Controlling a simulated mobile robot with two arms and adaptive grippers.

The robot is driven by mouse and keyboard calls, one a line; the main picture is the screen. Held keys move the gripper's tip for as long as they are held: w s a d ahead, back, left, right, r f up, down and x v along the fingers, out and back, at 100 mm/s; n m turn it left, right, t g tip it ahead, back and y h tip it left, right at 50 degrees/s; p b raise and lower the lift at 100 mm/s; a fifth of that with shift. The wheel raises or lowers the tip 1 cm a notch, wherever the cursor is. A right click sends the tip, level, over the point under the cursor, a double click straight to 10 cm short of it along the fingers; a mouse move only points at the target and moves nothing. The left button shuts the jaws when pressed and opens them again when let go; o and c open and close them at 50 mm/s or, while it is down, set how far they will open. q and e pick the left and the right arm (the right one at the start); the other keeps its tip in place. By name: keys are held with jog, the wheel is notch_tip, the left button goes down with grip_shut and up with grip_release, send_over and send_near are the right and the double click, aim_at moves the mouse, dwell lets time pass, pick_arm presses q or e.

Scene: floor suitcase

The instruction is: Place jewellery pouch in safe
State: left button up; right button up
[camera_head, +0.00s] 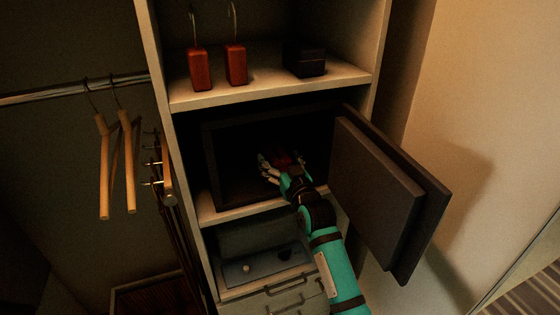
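The safe (209,165) is a dark box in the middle compartment of the cabinet. Its thick grey door (378,188) is swung open to the right. My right gripper (283,160) reaches into the safe opening, with its fingers spread apart. A small dark red thing, which looks like the jewellery pouch (286,158), shows between the fingers low in the safe. It is dim there, and I cannot tell whether the pouch touches the fingers or rests on the safe floor. My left gripper is not in view.
Below the safe are a tray (264,268) and drawers (290,296). Wooden hangers (129,165) hang from a rail at left. The open door bounds my arm's right side.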

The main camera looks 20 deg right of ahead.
jog(key=shift+r, duration=0.1)
jog(key=s+b, duration=0.2)
jog(key=s, duration=1)
jog(key=shift+d, duration=0.15)
